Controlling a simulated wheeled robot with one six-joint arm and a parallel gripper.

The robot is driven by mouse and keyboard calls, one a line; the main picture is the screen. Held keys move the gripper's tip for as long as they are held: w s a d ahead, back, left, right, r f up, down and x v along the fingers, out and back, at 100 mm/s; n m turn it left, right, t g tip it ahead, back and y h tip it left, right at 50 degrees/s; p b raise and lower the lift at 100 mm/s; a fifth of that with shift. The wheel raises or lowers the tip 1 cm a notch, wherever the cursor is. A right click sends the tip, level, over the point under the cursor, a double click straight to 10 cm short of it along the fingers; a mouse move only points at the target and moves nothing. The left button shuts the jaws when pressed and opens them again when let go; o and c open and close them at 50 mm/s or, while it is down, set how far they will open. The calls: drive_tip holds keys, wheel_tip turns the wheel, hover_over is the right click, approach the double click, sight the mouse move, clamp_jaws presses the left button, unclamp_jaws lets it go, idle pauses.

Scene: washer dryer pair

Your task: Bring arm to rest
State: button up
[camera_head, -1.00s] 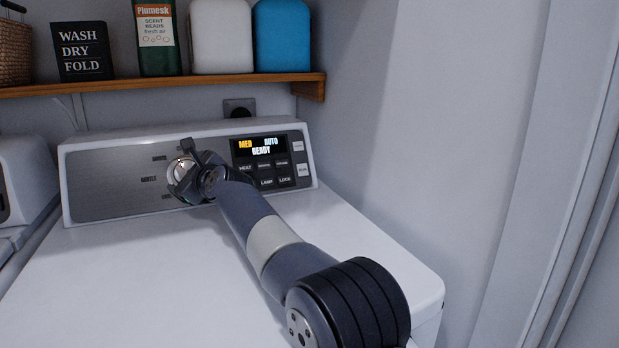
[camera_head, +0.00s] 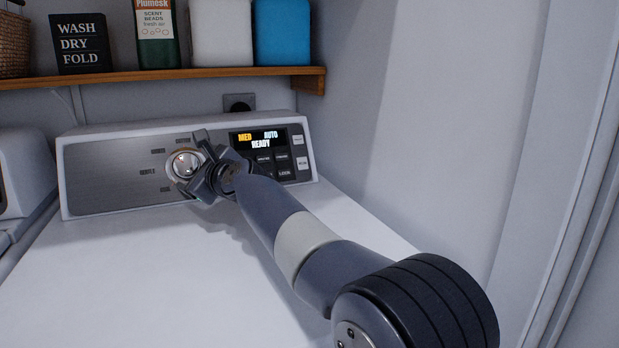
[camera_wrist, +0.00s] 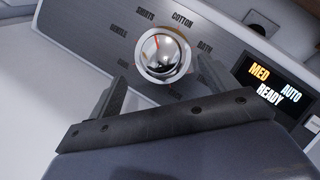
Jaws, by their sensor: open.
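My gripper (camera_head: 203,167) is open and empty in front of the dryer's control panel (camera_head: 108,178). The round silver knob (camera_head: 186,164) is just left of my gripper in the head view. In the wrist view the knob (camera_wrist: 162,54) shows whole beyond the fingers, with a red mark at its upper left. The fingers (camera_wrist: 160,88) stand apart on either side below it, and no contact shows. My arm reaches in from the lower right over the white dryer top. The lit display (camera_head: 259,140) reads MED, AUTO, READY. My gripper hides some buttons under it.
A wooden shelf (camera_head: 160,77) above the panel holds a black WASH DRY FOLD box (camera_head: 79,44), a Plumesk bottle, a white and a blue container and a basket. A wall stands close on the right. The dryer top (camera_head: 130,280) is clear at left.

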sight(186, 163)
drive_tip(key=v, duration=0.4)
drive_tip(key=p+x, duration=0.2)
drive_tip(key=x, duration=0.9)
drive_tip(key=shift+s+r+m+t+h+p, duration=0.1)
drive_tip(key=shift+m+t+h+p, duration=0.3)
drive_tip(key=shift+m, duration=0.5)
drive_tip(key=m+t+p, duration=0.1)
drive_tip(key=m+p, duration=0.1)
drive_tip(key=p, duration=0.1)
drive_tip(key=shift+r+m+p, duration=0.1)
drive_tip(key=shift+m+p, duration=0.2)
drive_tip(key=shift+p, duration=0.05)
drive_tip(key=shift+a+m+h+p, duration=0.1)
drive_tip(key=shift+m+h+p, duration=0.2)
drive_tip(key=shift+p, duration=0.1)
drive_tip(key=m+t+h+p, duration=0.1)
drive_tip(key=m+p, duration=0.2)
drive_tip(key=p, duration=0.4)
drive_tip(key=m+t+h+p, duration=0.1)
drive_tip(key=m+p, duration=0.2)
drive_tip(key=p, duration=0.4)
drive_tip(key=shift+m+h, duration=0.3)
drive_tip(key=shift+h, duration=0.1)
